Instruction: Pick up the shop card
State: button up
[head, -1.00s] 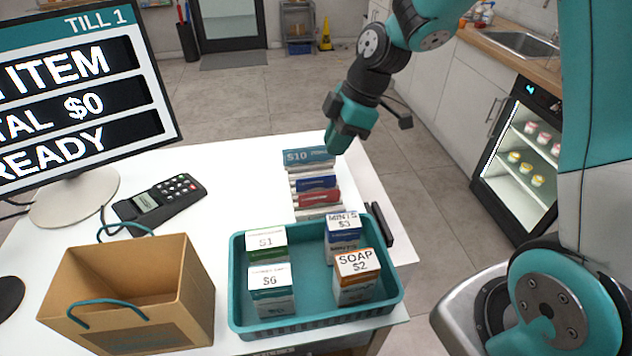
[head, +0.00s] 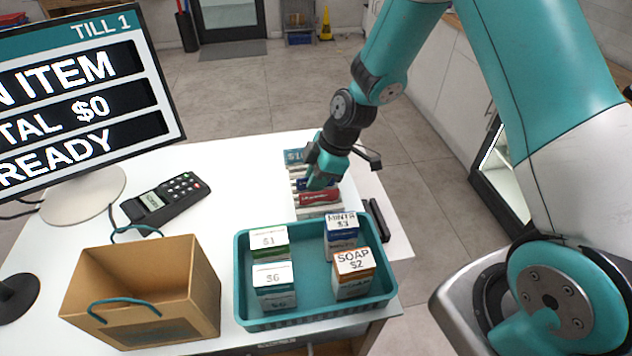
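A white stepped rack (head: 318,211) stands on the counter behind the teal tray and holds several cards. A teal card marked $10 (head: 293,156) is at its back, a blue card (head: 301,184) in the middle and a red card (head: 320,197) nearer the front. I cannot tell which one is the shop card. My gripper (head: 318,184) points down over the rack, close to the blue and red cards, and covers part of them. Whether it touches a card, and how far its fingers are apart, cannot be made out.
A teal tray (head: 318,309) with several small priced boxes stands in front of the rack. A brown paper bag (head: 190,300), a card terminal (head: 165,198) and the till screen (head: 85,90) are to the left. A dark narrow object (head: 377,220) lies right of the rack.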

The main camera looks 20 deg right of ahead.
grip_shut()
jog(key=shift+r, duration=0.1)
